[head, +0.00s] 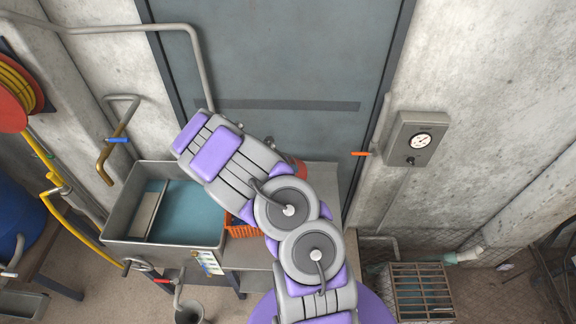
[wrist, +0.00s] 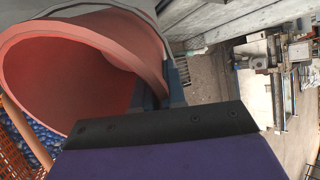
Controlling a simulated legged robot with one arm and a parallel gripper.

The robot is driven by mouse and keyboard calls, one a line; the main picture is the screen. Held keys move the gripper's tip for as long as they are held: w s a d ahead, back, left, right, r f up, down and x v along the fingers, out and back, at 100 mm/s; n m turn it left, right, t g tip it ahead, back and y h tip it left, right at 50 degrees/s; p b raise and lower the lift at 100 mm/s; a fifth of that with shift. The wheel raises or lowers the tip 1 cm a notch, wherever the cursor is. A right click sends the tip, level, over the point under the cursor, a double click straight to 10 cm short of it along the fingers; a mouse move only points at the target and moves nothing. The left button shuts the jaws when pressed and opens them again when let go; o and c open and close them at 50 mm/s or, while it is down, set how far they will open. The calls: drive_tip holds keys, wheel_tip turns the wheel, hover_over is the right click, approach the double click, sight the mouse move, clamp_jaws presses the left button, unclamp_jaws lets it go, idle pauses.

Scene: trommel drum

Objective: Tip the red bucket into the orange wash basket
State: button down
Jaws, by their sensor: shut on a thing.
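The red bucket (wrist: 75,75) fills the left of the wrist view, with its mouth facing the camera and its visible inside bare. My gripper (wrist: 165,88) is shut on the bucket at its rim, on the right side of the mouth. In the head view my arm hides most of the bucket; only a small red edge (head: 300,168) shows. The orange wash basket (head: 242,230) shows partly below my arm, right of the sink. Its orange mesh (wrist: 12,150) is at the lower left of the wrist view, beside small blue pieces (wrist: 35,135) close to the bucket's rim.
A steel sink (head: 115,235) with blue-green water stands left of the basket. A bent pipe with a blue handle (head: 118,140) is on the wall behind it. A gauge box (head: 415,138) is on the right wall. A grated crate (head: 420,290) sits at lower right.

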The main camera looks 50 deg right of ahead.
drive_tip(key=shift+s+d+r+y+p, duration=0.1)
drive_tip(key=shift+d+r+y+p, duration=0.3)
drive_tip(key=shift+p, duration=0.95)
drive_tip(key=shift+d+y+p, duration=0.2)
drive_tip(key=shift+y+p, duration=0.4)
drive_tip(key=shift+p, duration=0.7)
drive_tip(key=shift+d+t+p, duration=0.1)
drive_tip(key=shift+t+p, duration=0.2)
drive_tip(key=shift+p, duration=0.05)
drive_tip(key=shift+f, duration=0.1)
